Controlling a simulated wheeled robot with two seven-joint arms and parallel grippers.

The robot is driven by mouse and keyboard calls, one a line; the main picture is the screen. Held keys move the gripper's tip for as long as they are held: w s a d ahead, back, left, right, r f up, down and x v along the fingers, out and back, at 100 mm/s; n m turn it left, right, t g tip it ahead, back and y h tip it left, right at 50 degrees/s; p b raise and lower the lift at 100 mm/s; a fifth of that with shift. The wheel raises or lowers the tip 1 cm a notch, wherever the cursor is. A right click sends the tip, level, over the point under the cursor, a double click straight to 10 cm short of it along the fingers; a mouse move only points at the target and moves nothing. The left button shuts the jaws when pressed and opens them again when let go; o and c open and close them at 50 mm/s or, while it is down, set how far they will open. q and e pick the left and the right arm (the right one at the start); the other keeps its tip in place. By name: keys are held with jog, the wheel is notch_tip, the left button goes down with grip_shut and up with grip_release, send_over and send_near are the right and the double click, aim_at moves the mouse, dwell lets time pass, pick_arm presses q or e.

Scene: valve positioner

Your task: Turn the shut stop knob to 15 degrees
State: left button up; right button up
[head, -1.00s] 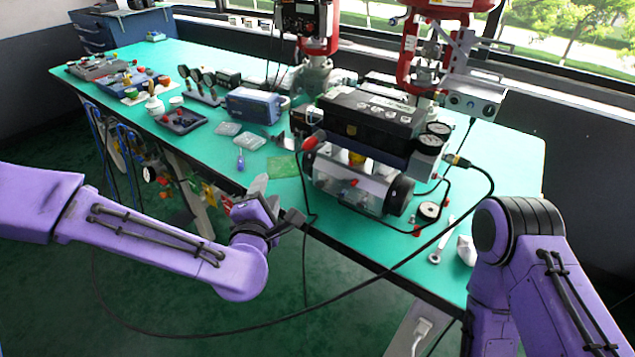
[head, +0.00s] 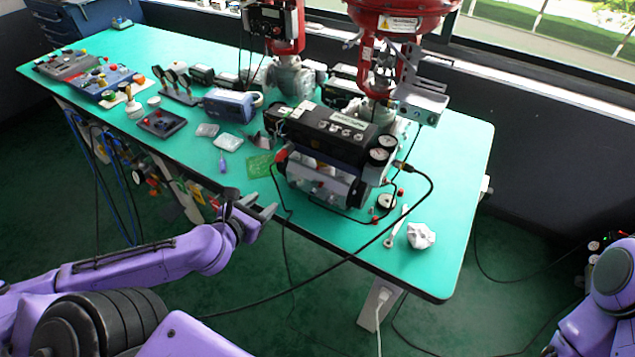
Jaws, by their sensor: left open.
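The valve positioner (head: 330,135) is a black box unit with two round gauges, on the teal workbench's front edge. Below it is a clear and silver cylinder (head: 318,186) with a small red part in its front. A red knob (head: 283,155) sits at the unit's left end. I cannot tell which red part is the shut stop knob; no label is readable. My left gripper (head: 264,205) is open and empty, just off the bench's front edge, left of and below the cylinder, touching nothing. My right gripper is out of view; only part of its arm shows at the right edge.
A black cable (head: 345,262) loops from the positioner past the bench front. Red valve actuators (head: 400,15) stand behind. The bench's right end (head: 455,200) is clear.

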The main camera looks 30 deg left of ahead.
aim_at(292, 186)
pick_arm(q)
jog(key=shift+h, duration=0.5)
jog(key=b+x, duration=0.2)
jog(key=x, duration=0.1)
jog(key=d+b+x, duration=0.1)
jog(key=b+x, duration=0.1)
jog(key=x, duration=0.1)
jog(key=b+x, duration=0.3)
jog(key=shift+w+d+r, duration=0.1)
jog(key=shift+d+r, duration=0.1)
jog(key=shift+r, duration=0.05)
jog(key=shift+r+b+x, duration=0.2)
jog(key=shift+b+x, duration=0.2)
jog(key=shift+x, duration=0.55)
grip_shut()
